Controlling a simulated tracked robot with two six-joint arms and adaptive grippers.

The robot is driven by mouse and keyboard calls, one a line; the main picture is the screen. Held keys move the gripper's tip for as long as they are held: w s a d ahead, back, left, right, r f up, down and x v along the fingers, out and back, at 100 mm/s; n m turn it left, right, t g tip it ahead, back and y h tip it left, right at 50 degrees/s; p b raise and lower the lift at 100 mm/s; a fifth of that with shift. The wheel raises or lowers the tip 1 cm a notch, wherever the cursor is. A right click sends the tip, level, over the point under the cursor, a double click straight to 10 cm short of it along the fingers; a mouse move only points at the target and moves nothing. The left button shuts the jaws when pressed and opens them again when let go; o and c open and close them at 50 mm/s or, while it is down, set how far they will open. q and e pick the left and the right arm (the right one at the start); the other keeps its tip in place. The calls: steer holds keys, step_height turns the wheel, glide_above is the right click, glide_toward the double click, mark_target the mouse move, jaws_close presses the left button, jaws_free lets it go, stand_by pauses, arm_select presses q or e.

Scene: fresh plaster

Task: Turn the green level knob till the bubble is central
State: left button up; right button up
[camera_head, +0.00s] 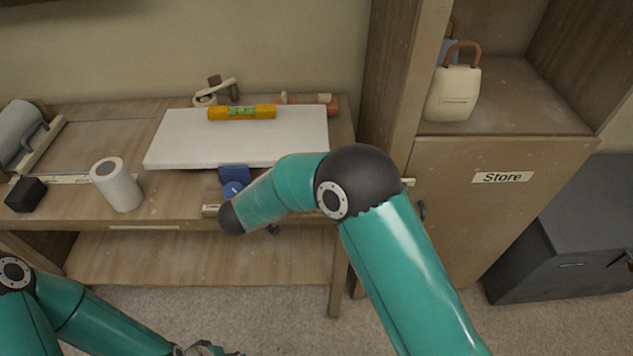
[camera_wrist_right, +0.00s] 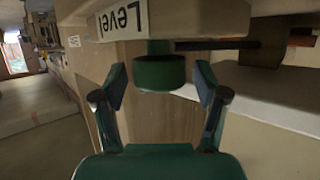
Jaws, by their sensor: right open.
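A green knob (camera_wrist_right: 160,72) hangs below the edge of the bench, beside a label reading Level (camera_wrist_right: 122,18). My right gripper (camera_wrist_right: 161,80) is open, with one finger on each side of the knob; I cannot tell whether they touch it. In the head view my right arm hides the knob and most of that gripper. An orange spirit level (camera_head: 215,113) with a green vial (camera_head: 240,111) lies on a white board (camera_head: 235,145). The bubble is too small to place. My left gripper (camera_head: 205,350) is partly cut off at the bottom edge.
A white roll (camera_head: 117,186) and a black block (camera_head: 25,194) stand on the bench (camera_head: 165,205), left of the board. A blue object (camera_head: 234,178) is at the board's front edge. A cupboard marked Store (camera_head: 502,177) stands to the right, with a cream handled container (camera_head: 453,95) above.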

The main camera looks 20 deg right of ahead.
steer(key=v, duration=0.7)
steer(key=shift+s+a, duration=0.15)
steer(key=shift+a, duration=0.05)
steer(key=shift+d, duration=0.1)
